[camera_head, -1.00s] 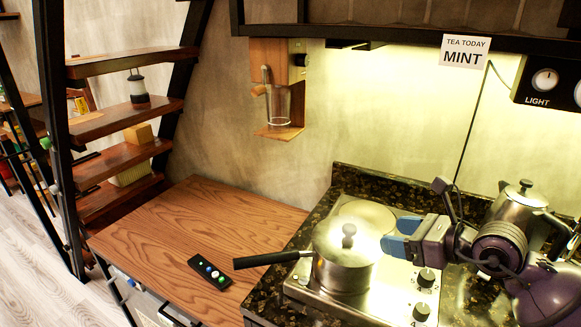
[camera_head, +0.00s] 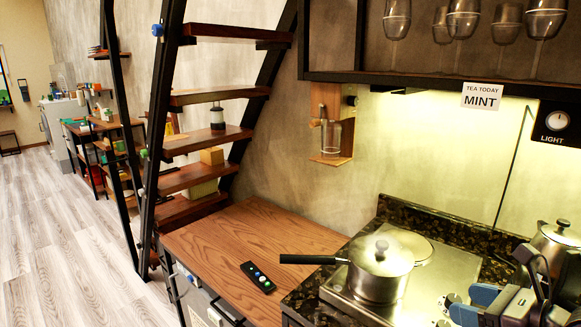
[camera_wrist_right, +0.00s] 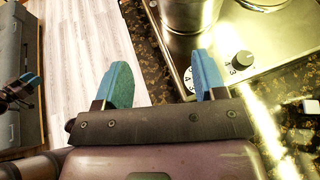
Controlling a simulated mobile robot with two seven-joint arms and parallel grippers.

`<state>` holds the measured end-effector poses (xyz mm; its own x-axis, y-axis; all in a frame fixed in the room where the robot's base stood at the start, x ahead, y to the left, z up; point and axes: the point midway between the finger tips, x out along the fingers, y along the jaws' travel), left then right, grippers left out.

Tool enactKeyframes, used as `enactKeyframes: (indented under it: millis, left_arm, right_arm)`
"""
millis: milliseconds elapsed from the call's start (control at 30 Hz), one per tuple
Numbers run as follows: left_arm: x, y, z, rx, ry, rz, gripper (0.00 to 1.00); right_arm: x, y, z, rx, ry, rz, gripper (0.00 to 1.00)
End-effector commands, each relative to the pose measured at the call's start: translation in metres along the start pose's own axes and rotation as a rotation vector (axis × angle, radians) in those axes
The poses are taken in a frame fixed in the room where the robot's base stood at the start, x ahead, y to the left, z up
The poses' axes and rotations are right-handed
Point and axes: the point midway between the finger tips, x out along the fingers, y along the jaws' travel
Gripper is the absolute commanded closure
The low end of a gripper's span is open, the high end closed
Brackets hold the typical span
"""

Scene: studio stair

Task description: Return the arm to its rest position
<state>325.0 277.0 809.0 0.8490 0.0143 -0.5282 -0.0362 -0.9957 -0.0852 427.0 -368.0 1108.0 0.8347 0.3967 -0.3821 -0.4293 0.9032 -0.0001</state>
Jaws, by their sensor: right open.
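My right gripper (camera_head: 474,304) is at the lower right of the head view, in front of the stove. In the right wrist view its two blue fingers (camera_wrist_right: 163,82) stand wide apart with nothing between them. The fingers are apart from the steel pot (camera_head: 380,268), which sits on the stove (camera_head: 425,300); the pot's lower part shows at the top of the wrist view (camera_wrist_right: 190,14). A dark part with a blue tip at the left edge of the wrist view looks like my left gripper (camera_wrist_right: 22,90); its jaws are unclear. The head view does not show it.
A steel kettle (camera_head: 558,245) stands at the right, close to my right arm. A remote (camera_head: 258,277) lies on the wooden counter (camera_head: 240,235). Stair treads (camera_head: 205,140) rise at the left. Open floor (camera_head: 70,240) lies farther left. Glasses hang above.

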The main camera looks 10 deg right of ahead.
Motion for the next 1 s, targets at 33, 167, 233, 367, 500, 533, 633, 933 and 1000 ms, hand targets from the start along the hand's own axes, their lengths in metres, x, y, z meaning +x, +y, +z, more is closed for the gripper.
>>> enactKeyframes:
  millis: [33,167,233,367,500,533,633,933,1000]
  left_arm:
    - [0.000,0.000,-0.001,0.000,0.002,0.000,0.57]
    - [-0.001,0.000,0.001,0.000,-0.001,0.000,0.57]
    - [-0.001,0.000,0.000,0.000,0.000,0.000,0.57]
    - [0.003,0.000,-0.006,0.001,0.012,0.002,0.57]
    - [0.003,0.001,-0.009,0.002,0.017,0.002,0.57]
    - [0.003,0.001,-0.008,0.002,0.017,0.002,0.57]
    - [0.002,0.000,-0.006,0.001,0.013,0.001,0.57]
    - [-0.003,0.000,0.003,-0.001,-0.005,-0.001,0.57]
    - [-0.003,0.000,0.004,-0.001,-0.008,-0.002,0.57]
  right_arm:
    - [0.001,0.006,0.003,0.038,-0.038,0.022,0.36]
    - [0.001,0.024,0.014,0.180,-0.179,0.090,0.36]
    - [-0.001,0.031,0.022,0.267,-0.260,0.121,0.36]
    - [-0.008,0.040,0.036,0.468,-0.430,0.170,0.36]
    - [-0.021,0.038,0.048,0.751,-0.639,0.197,0.36]
    - [-0.024,0.036,0.049,0.817,-0.682,0.196,0.36]
    - [-0.034,0.025,0.047,1.044,-0.822,0.176,0.36]
    - [-0.049,-0.008,-0.014,1.760,-1.128,-0.051,0.36]
    - [-0.049,-0.010,-0.038,1.929,-1.168,-0.141,0.36]
